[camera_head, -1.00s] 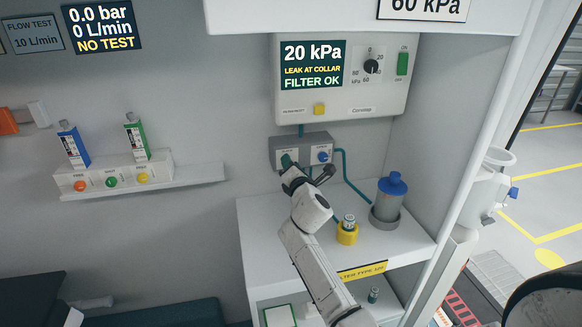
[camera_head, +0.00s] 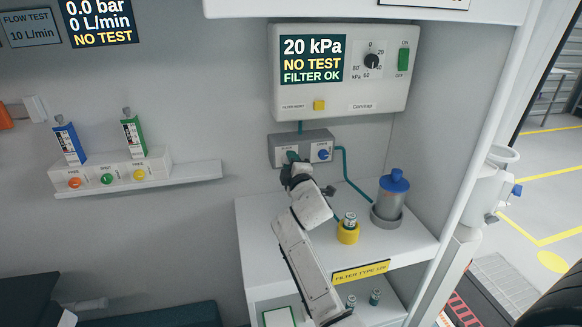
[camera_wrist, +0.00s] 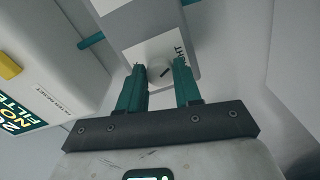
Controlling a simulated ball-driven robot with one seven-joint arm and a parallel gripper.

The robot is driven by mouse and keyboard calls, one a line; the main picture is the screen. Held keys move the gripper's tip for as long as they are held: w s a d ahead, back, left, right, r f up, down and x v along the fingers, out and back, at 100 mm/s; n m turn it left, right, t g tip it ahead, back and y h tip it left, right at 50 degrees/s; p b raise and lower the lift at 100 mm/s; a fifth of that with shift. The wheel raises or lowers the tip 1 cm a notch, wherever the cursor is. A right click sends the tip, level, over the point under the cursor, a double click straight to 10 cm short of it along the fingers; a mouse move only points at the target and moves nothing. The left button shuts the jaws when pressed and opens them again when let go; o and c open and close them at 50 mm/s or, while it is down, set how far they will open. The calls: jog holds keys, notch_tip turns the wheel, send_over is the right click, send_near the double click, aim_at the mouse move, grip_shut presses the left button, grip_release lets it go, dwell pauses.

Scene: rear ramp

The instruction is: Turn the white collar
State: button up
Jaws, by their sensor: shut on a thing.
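The white collar (camera_wrist: 160,72) is a small round piece with a dark mark, on the face of the grey socket box (camera_head: 302,148). In the wrist view it sits between the teal fingertips of my gripper (camera_wrist: 158,66), which are shut on it. In the head view my gripper (camera_head: 292,158) is at the left half of the box and hides the collar. The wall unit's display (camera_head: 311,60) reads 20 kPa, NO TEST, FILTER OK.
A blue knob (camera_head: 323,153) is on the box's right half, with a teal hose (camera_head: 344,172) beside it. A blue-lidded jar (camera_head: 391,197) and a yellow-based canister (camera_head: 348,230) stand on the shelf below. A rack with blue and green units (camera_head: 120,179) is at left.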

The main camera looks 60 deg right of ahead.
jog(key=shift+f+m+b, duration=0.15)
jog(key=shift+m+b, duration=0.4)
jog(key=shift+m, duration=1.05)
jog(key=o, duration=1)
jog(key=shift+o, duration=0.2)
jog(key=b+v, duration=0.1)
jog(key=v, duration=0.9)
jog(key=shift+s+a, duration=0.25)
jog(key=shift+a, duration=0.05)
